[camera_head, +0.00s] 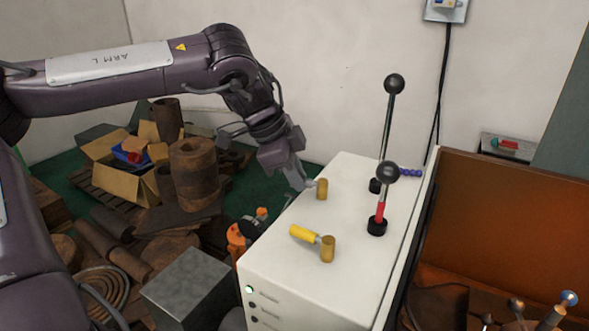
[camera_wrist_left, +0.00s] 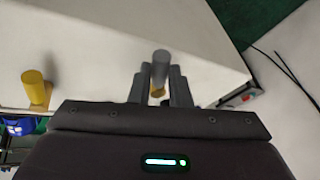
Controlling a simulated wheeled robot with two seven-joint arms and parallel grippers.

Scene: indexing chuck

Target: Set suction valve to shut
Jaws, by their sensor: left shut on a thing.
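Two brass valve posts stand on the white cabinet top. The nearer post (camera_head: 328,249) has a yellow handle (camera_head: 305,234) pointing left. The farther post (camera_head: 322,189) has a short grey handle on its left side, mostly hidden by my left gripper (camera_head: 301,180). In the left wrist view, the fingers of my left gripper (camera_wrist_left: 160,88) are shut around the grey handle (camera_wrist_left: 161,63), with some brass showing between them. No label shows which valve is the suction one. My right gripper is not in view.
Two upright levers with black knobs (camera_head: 394,84) (camera_head: 387,172) rise from the cabinet (camera_head: 285,270), right of the valve posts. An orange-brown open bin (camera_head: 500,215) adjoins it on the right. Scrap pipes (camera_head: 195,170) and cardboard boxes fill the floor at left.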

